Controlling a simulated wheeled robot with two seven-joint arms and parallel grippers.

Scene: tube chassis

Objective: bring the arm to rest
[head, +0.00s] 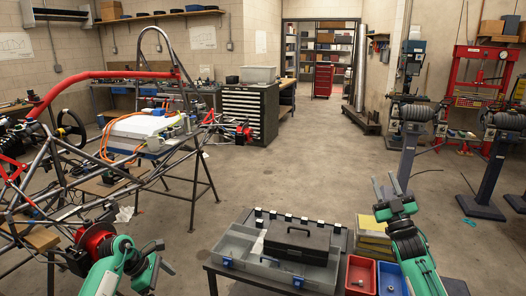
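My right arm comes up from the lower right edge. Its gripper (385,183) points away from me, above the far right side of the work table. Its two fingers stand apart with nothing seen between them. My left arm is at the lower left, in front of the tube chassis (110,75). Its gripper (163,257) shows only as small dark parts beside the green link, and I cannot tell how far its fingers are apart.
The table holds a grey case (238,245), a black toolbox (297,243), a red bin (361,275), a blue bin (391,280) and yellow boxes (374,238). Grey stands (487,175) are at the right. The middle floor is clear.

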